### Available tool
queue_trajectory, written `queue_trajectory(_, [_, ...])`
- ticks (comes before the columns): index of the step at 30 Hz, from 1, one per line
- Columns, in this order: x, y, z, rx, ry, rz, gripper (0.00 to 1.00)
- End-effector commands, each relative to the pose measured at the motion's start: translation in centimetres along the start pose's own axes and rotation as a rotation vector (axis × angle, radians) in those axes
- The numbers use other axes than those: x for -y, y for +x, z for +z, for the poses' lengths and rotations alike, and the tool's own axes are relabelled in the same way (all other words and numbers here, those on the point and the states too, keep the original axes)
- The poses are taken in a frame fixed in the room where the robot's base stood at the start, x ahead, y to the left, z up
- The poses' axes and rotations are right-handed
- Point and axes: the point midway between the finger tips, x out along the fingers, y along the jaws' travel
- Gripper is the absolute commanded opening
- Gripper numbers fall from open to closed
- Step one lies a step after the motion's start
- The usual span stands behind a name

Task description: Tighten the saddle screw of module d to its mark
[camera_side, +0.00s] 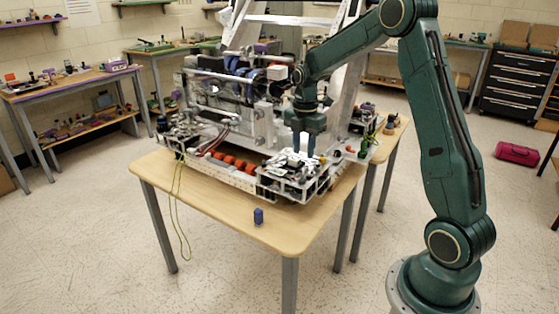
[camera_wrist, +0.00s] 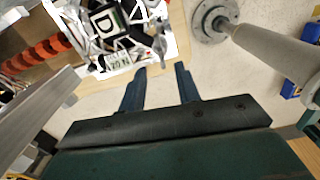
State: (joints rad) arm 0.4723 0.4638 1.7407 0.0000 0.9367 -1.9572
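Module d (camera_wrist: 107,22), a white-framed unit with a black and white D label, is at the upper left in the wrist view. A corner module (camera_side: 293,176) on the front right of the robot frame lies under my gripper in the side view; its label is too small to read there. My gripper (camera_side: 304,152) points down with two dark blue fingers apart. In the wrist view my gripper (camera_wrist: 161,72) is open and empty, its fingertips just beside module d. I cannot make out the saddle screw or its mark.
The white robot frame (camera_side: 216,177) with orange rollers (camera_side: 236,163) sits on a wooden table (camera_side: 215,204). A yellow cable (camera_side: 178,205) hangs over the left edge. Tall frame uprights stand behind my gripper.

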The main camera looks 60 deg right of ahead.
Motion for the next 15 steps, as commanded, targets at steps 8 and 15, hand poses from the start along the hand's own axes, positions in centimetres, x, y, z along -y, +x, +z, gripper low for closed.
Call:
queue_trajectory(8, [0.1,1.8,0.0,-0.001,0.000,-0.002,0.33])
queue_trajectory(15, [0.1,3.5,0.0,-0.001,0.001,-0.002,0.33])
